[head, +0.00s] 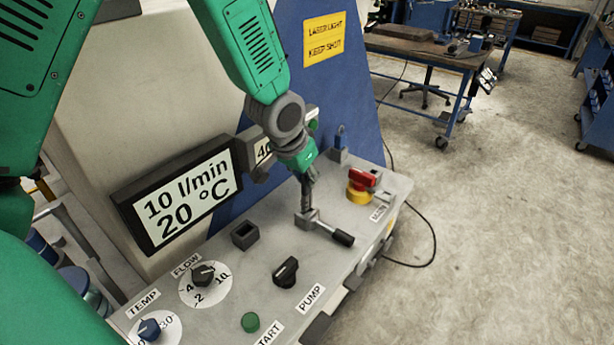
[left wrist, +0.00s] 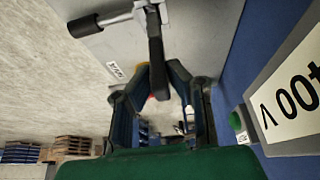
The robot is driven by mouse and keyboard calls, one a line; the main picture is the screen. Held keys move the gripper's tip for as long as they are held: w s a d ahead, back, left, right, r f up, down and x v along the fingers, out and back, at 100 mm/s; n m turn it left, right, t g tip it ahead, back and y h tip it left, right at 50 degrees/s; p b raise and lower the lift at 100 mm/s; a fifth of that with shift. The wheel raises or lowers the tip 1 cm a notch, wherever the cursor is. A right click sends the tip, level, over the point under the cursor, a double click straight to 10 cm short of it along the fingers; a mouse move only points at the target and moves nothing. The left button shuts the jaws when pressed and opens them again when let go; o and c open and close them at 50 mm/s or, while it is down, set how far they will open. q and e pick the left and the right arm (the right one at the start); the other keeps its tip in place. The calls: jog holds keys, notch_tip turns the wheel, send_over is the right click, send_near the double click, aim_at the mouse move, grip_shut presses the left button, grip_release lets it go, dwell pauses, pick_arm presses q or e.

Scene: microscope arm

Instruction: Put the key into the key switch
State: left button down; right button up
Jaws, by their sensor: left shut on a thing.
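My left gripper (head: 308,180) points down over the control panel (head: 340,276). In the left wrist view its fingers (left wrist: 158,78) are closed in on a dark narrow piece (left wrist: 156,48). This piece reaches down to the small grey block (head: 306,217) with a black-handled lever (head: 343,238); I cannot tell whether it touches or enters the block. I cannot tell whether this dark piece is the key. No key switch is clearly readable. My right gripper is out of view.
A red-and-yellow main switch (head: 362,186) stands right of the gripper. A square dark socket (head: 245,234), a pump knob (head: 286,271), a flow dial (head: 204,273) and a green start button (head: 250,322) lie nearer. A display (head: 178,198) rises at left.

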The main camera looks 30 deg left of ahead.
aim_at(303, 185)
pick_arm(q)
jog(key=shift+f+b, duration=1.15)
jog(key=shift+f, duration=1.05)
jog(key=c, duration=1.5)
grip_release()
jog(key=shift+o, duration=0.2)
jog(key=shift+r, duration=0.1)
jog(key=shift+r, duration=0.25)
jog(key=v, duration=1.1)
jog(key=shift+s, duration=0.15)
jog(key=shift+r, duration=0.1)
